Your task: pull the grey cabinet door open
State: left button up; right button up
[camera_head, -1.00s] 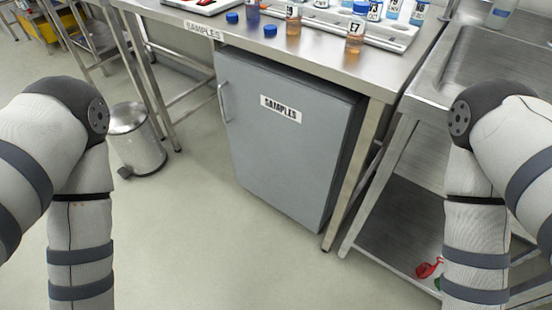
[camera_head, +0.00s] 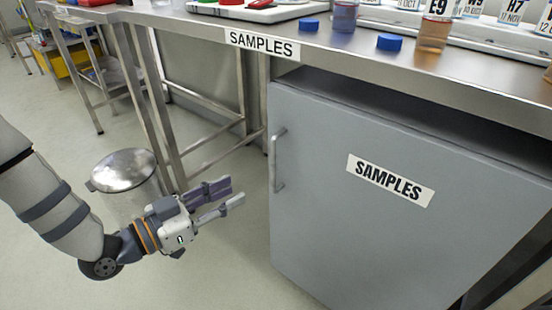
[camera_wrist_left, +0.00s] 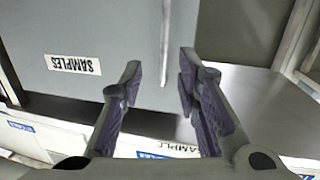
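The grey cabinet door (camera_head: 330,190) with a SAMPLES label (camera_head: 390,180) stands under the steel bench and looks shut. Its upright bar handle (camera_head: 277,160) is on the door's left side. My left gripper (camera_head: 234,191) is open and empty, left of the handle and a little lower in the head view, apart from it. In the left wrist view, which shows the scene upside down, the handle (camera_wrist_left: 164,40) appears between the two open fingers (camera_wrist_left: 161,62), ahead of the tips. My right gripper is not in view.
The steel bench (camera_head: 225,22) above holds blue caps (camera_head: 389,42), sample jars (camera_head: 434,33) and trays. A pedal bin (camera_head: 123,170) stands behind my left forearm, close to it. Bench legs and rails stand left of the cabinet. The floor before the door is clear.

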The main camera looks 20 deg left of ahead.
aim_at(272, 163)
pick_arm(q)
jog(key=shift+m+h, duration=0.3)
jog(key=shift+h, duration=0.1)
jog(key=b+x, duration=0.1)
jog(key=x, duration=0.3)
jog(key=r+x, duration=0.1)
jog(key=x, duration=0.2)
jog(key=a+b+x, duration=0.1)
jog(key=x, duration=0.3)
jog(key=shift+w+d+r+b, duration=0.25)
jog(key=shift+w+b, duration=0.1)
jog(key=shift+w, duration=0.25)
jog(key=shift+w+d, duration=0.2)
jog(key=shift+w, duration=0.2)
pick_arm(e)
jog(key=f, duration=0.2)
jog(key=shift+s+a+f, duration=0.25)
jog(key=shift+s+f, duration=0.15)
pick_arm(q)
grip_shut()
